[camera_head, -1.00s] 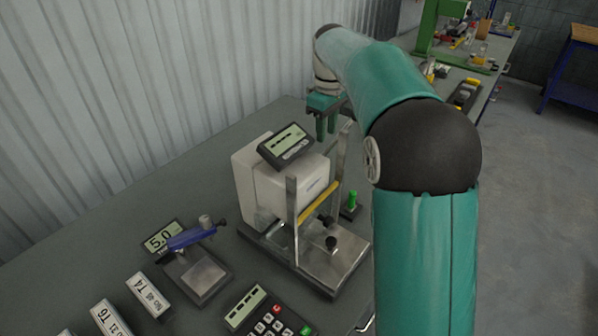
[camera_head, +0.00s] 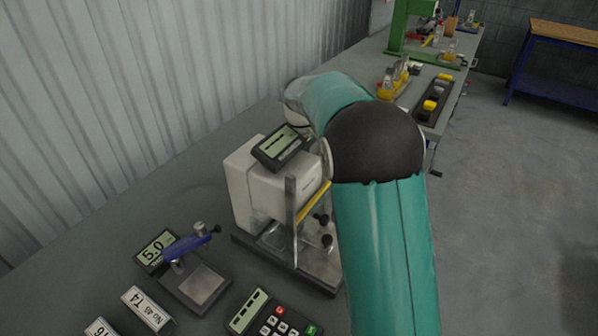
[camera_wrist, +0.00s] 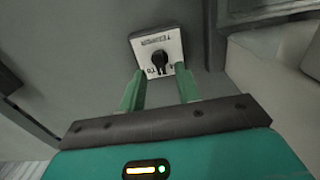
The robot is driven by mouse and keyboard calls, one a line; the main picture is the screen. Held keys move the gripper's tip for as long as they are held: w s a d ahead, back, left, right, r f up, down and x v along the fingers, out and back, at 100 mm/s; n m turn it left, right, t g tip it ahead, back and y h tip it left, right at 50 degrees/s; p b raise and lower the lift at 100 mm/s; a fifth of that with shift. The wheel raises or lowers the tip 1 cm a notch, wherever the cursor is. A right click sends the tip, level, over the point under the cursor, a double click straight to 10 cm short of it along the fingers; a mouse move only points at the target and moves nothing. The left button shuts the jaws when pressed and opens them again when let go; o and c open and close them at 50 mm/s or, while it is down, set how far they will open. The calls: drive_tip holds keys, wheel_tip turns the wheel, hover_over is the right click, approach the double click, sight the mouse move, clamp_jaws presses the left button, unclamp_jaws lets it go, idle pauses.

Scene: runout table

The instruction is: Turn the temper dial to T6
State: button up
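The temper dial (camera_wrist: 160,60) is a black knob on a pale square plate (camera_wrist: 145,42), set on a grey surface in the wrist view. The plate's lettering looks upside down and is too small for me to read which mark the knob points at. My gripper (camera_wrist: 160,73) is open, with its two green fingers apart. The fingertips lie near the plate's lower edge, one on each side of the knob in the picture. I cannot tell whether they touch it. In the head view my arm hides the gripper, and the dial does not show.
A white machine (camera_head: 239,190) with a tilted display (camera_head: 279,146) and a metal frame stands beside my arm; a pale housing (camera_wrist: 265,65) is close right of the dial. A blue-armed gauge (camera_head: 190,243), a keypad (camera_head: 270,318) and label blocks (camera_head: 147,308) occupy the front bench.

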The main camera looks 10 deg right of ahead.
drive_tip(key=shift+f, duration=1.45)
clamp_jaws()
drive_tip(key=shift+m, duration=1.5)
unclamp_jaws()
drive_tip(key=shift+r, duration=0.1)
